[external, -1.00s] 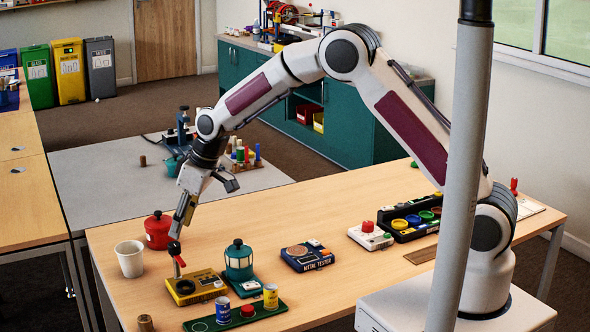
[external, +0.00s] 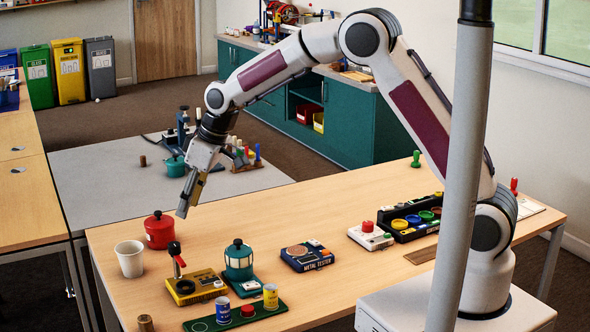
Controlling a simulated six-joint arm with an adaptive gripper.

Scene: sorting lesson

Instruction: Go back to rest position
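My gripper (external: 187,200) hangs at the end of my arm, pointing down over the far left part of the wooden table (external: 330,228). It is clear of the table and touches nothing that I can see. Its fingers are seen side-on, so whether they are open or shut is unclear. Below and left of it stands a red pot (external: 159,230) with a lid. Below it is a yellow device (external: 195,288) with an upright lever (external: 176,258) that has a black knob and a red part.
A white cup (external: 130,259), a teal lantern-like pot (external: 239,260), a dark metal tester (external: 307,256) and a green tray (external: 210,322) with cans stand on the table. A red-button box (external: 370,236) and black tray (external: 411,226) lie at right.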

